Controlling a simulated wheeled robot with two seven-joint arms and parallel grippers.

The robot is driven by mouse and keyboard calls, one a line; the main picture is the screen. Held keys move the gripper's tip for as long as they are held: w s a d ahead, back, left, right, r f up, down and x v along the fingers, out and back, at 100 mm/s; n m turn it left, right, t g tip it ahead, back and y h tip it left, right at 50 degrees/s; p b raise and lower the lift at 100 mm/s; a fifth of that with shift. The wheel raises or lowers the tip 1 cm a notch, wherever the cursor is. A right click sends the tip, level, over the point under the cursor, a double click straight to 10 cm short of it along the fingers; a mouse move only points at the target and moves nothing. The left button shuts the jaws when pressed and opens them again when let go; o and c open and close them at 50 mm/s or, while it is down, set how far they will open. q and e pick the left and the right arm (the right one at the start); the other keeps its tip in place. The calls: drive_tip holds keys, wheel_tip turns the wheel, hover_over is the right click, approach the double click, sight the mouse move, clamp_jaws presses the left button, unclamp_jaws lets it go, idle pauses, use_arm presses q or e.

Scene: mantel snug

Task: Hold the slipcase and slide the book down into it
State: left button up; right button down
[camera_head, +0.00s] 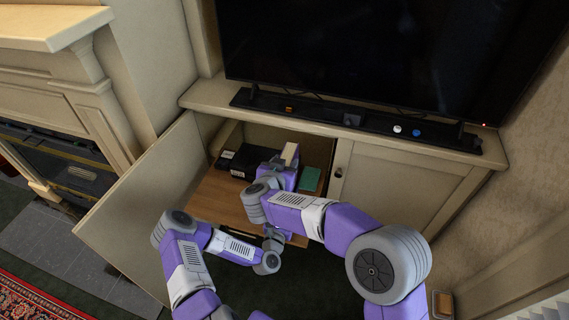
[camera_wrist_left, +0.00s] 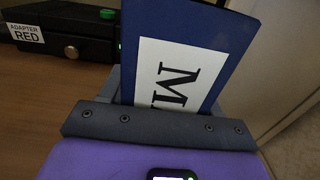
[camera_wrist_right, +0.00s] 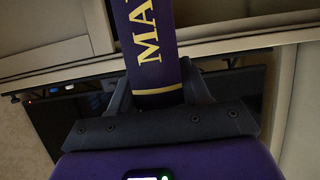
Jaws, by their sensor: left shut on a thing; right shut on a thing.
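The blue slipcase (camera_wrist_left: 225,32) with a white label marked "M" stands between the fingers of my left gripper (camera_wrist_left: 168,88) in the left wrist view; the gripper is shut on it. The dark purple book (camera_wrist_right: 146,42), with gold letters on its spine, is held in my shut right gripper (camera_wrist_right: 157,88) in the right wrist view. In the head view my right gripper (camera_head: 288,172) is at the cabinet opening, beside a cream block. My left gripper (camera_head: 273,238) is lower, near the shelf's front, partly hidden by my arms. How the book sits relative to the slipcase is hidden.
The open cabinet has a wooden shelf (camera_head: 215,197) with black boxes (camera_head: 243,160) and a green item (camera_head: 310,179) on it. A black box labelled "ADAPTER RED" (camera_wrist_left: 62,36) is near the slipcase. The open door (camera_head: 140,210) is left; a television (camera_head: 400,50) stands above.

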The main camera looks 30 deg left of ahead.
drive_tip(key=shift+f, duration=7)
drive_tip(key=shift+c, duration=2.2)
unclamp_jaws()
drive_tip(key=shift+f, duration=0.1)
drive_tip(key=v, duration=1.2)
use_arm(q)
drive_tip(key=o, duration=1.2)
